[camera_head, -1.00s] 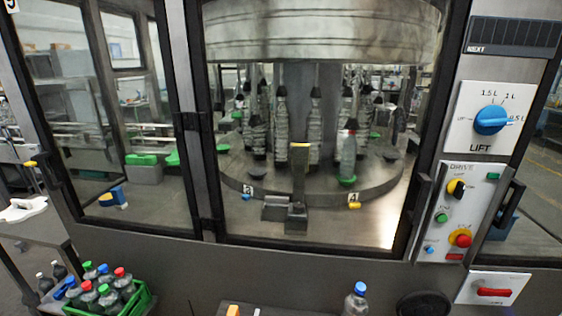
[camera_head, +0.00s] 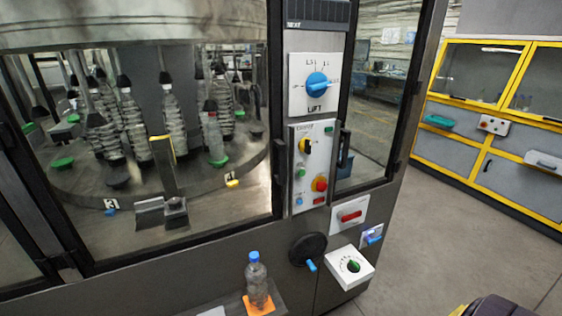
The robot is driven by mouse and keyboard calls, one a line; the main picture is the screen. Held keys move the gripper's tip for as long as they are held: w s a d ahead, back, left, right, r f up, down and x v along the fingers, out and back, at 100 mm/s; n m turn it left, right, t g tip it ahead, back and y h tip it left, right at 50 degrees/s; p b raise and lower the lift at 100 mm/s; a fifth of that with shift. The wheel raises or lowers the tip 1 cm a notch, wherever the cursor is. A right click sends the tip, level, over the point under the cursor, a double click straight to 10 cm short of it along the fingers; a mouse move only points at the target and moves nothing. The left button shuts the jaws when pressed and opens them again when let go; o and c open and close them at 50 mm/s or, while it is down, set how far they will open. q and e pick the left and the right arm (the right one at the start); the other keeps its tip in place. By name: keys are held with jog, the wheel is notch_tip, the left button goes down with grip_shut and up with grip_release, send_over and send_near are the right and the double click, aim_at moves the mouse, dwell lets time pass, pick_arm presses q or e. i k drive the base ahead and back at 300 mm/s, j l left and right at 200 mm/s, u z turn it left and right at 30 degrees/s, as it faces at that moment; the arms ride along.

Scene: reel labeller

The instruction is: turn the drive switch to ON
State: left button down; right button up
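The drive switch (camera_head: 305,146), a small black and yellow rotary knob, is at the top of the white DRIVE panel (camera_head: 299,182). The panel is upright on the machine's front post, right of the big window. The markings around the knob are too small to read, so I cannot tell its setting. A green light or button (camera_head: 328,130) is at the panel's upper right. A red and yellow stop button (camera_head: 320,183) and a small green button (camera_head: 301,173) are below the knob. Neither of my grippers shows in the head view.
A blue LIFT knob (camera_head: 318,84) is above the panel. A red handle (camera_head: 350,216), a dark handwheel (camera_head: 307,248) and a white dial box (camera_head: 349,267) are below. A bottle (camera_head: 256,279) stands on a low ledge. Yellow-framed cabinets (camera_head: 484,110) are at right; open floor lies between.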

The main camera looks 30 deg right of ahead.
aim_at(304, 145)
jog(key=z, duration=1.25)
